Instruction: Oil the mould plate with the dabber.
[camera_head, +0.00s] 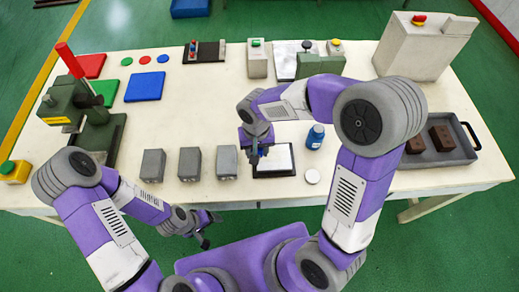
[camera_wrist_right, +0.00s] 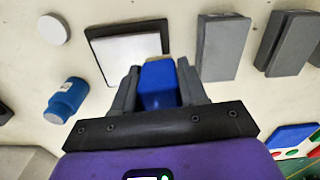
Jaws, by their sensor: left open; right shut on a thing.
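The mould plate (camera_head: 281,157) is a pale, shiny square in a black frame, lying flat near the table's front. It also shows in the right wrist view (camera_wrist_right: 122,50). My right gripper (camera_head: 256,154) is over the plate's left side. It is shut on a blue block-shaped thing, which looks like the dabber (camera_wrist_right: 158,84), between its two grey fingers. I cannot tell whether the dabber touches the plate. My left gripper (camera_head: 208,230) is open and empty, low in front of the table's front edge.
A blue bottle (camera_head: 316,137) and a white disc (camera_head: 312,176) stand right of the plate. Several grey blocks (camera_head: 190,163) stand to its left. A green press (camera_head: 78,112) is at the left; a grey tray (camera_head: 442,151) with brown blocks is at the right.

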